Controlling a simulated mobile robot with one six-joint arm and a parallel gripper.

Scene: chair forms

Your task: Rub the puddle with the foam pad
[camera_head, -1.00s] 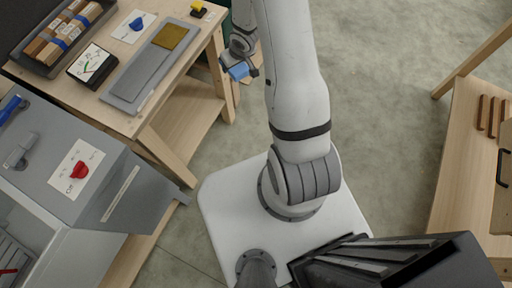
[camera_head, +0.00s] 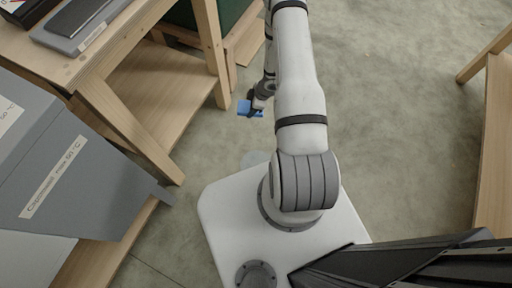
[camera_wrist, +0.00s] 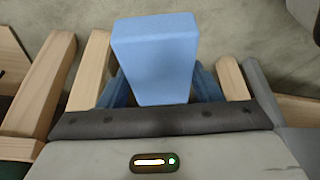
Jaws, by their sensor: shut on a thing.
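The foam pad (camera_head: 246,108) is a light blue block. My gripper (camera_head: 257,104) is shut on it and holds it out over the concrete floor, to the left of my arm. In the wrist view the pad (camera_wrist: 155,55) stands between the two blue fingers and sticks out past them. A pale, smooth, rounded patch (camera_head: 254,158), which looks like the puddle, lies on the floor at the edge of my base. It is partly hidden by my arm and base. The pad is apart from this patch in the picture.
A wooden workbench (camera_head: 140,20) with a lower shelf stands at the upper left, its leg near my gripper. A grey machine (camera_head: 75,175) is at the left. Another wooden bench (camera_head: 495,150) is at the right edge. The floor (camera_head: 400,110) between is clear.

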